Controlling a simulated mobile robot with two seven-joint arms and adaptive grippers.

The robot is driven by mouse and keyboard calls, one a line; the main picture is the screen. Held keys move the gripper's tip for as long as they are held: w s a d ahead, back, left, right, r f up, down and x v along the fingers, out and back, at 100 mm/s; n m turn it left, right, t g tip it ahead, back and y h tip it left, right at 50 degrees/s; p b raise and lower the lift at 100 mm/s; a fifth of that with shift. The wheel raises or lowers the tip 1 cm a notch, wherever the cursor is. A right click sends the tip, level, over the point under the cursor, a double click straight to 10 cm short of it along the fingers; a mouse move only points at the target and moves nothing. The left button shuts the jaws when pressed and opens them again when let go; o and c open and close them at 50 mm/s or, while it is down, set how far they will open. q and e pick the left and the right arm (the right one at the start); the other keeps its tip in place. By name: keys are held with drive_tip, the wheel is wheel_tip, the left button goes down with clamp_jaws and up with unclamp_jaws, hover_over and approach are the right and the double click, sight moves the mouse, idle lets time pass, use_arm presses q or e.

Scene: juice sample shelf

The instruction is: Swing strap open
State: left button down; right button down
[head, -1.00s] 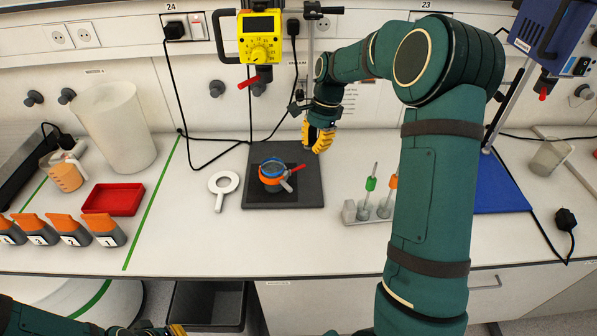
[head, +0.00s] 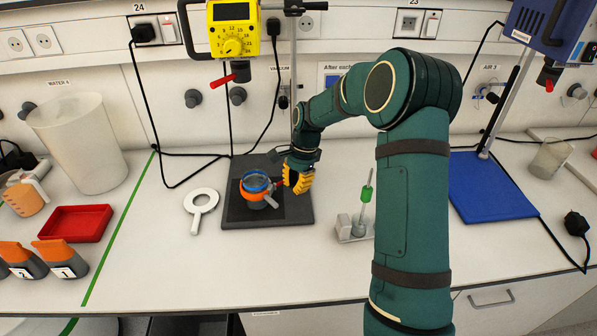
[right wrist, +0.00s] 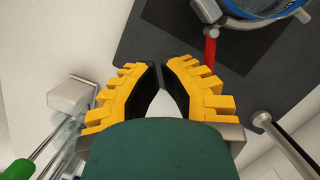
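A jar with a blue rim (head: 256,181) stands on the dark mat (head: 235,209). An orange strap (head: 252,196) goes around it, with a small grey end piece (head: 270,201) at front right. In the right wrist view, the jar's blue part (right wrist: 270,6) shows at the top right, with a red handle (right wrist: 210,48) pointing down from a grey band. My right gripper (head: 297,180) is just right of the jar. In its wrist view the right gripper (right wrist: 162,63) has a narrow gap between its fingertips, empty, with the red handle beyond the right finger. My left gripper is out of view.
A white ring-shaped tool (head: 198,222) lies left of the mat. A small rack (head: 350,233) with a green-topped tube stands right of it. A yellow device (head: 232,30) hangs above behind. A red tray (head: 75,223) and orange-capped bottles (head: 60,249) are at left.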

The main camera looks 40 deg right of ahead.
drive_tip(key=shift+x, duration=1)
drive_tip(key=a, duration=0.2)
drive_tip(key=shift+s+a+r, duration=0.15)
drive_tip(key=shift+a+r, duration=0.2)
drive_tip(key=shift+a, duration=0.6)
